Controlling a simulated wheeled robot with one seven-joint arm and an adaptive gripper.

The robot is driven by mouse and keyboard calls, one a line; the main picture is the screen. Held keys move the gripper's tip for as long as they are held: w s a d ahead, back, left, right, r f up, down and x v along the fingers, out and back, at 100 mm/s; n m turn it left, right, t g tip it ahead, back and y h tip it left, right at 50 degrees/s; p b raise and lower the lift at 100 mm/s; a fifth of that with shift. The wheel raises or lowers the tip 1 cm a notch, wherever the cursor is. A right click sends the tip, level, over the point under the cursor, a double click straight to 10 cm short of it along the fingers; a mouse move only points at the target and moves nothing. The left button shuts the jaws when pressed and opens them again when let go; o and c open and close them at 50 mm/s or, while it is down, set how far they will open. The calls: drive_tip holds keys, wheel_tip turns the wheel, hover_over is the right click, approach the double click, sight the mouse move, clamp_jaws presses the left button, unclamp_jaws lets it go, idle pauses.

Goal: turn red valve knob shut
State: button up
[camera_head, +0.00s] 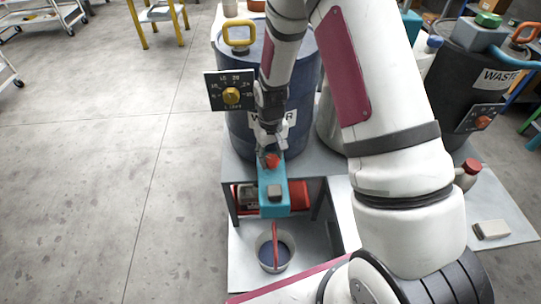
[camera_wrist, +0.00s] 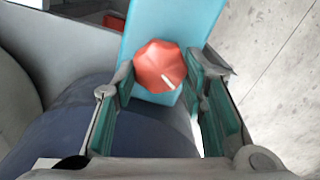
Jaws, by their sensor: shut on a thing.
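The red valve knob (camera_head: 271,160) sits on top of a teal valve body (camera_head: 273,203) at the front of the blue water drum (camera_head: 238,128). My gripper (camera_head: 268,148) reaches down to the knob in the head view. In the wrist view, the faceted knob (camera_wrist: 160,66) lies between the two fingertips (camera_wrist: 162,76), which close on its sides. A short white mark on the knob points to the lower right. The fingers partly hide the knob's sides, and the arm hides part of the drum.
A bucket (camera_head: 262,252) with dark liquid stands below the valve. A dial panel (camera_head: 214,82) with a yellow knob is left of my gripper.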

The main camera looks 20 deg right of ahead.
sight(272, 158)
drive_tip(key=m, duration=0.5)
drive_tip(key=shift+d+m, duration=0.15)
drive_tip(key=shift+m, duration=0.15)
drive_tip(key=m+p, duration=0.1)
drive_tip(key=m, duration=0.4)
drive_tip(key=shift+s+m, duration=0.15)
drive_tip(key=shift+m, duration=0.25)
drive_tip(key=o, duration=1.2)
drive_tip(key=shift+d, duration=0.1)
drive_tip(key=shift+c, duration=0.2)
wheel_tip(272, 158, up, 12)
drive_tip(key=shift+r, duration=0.1)
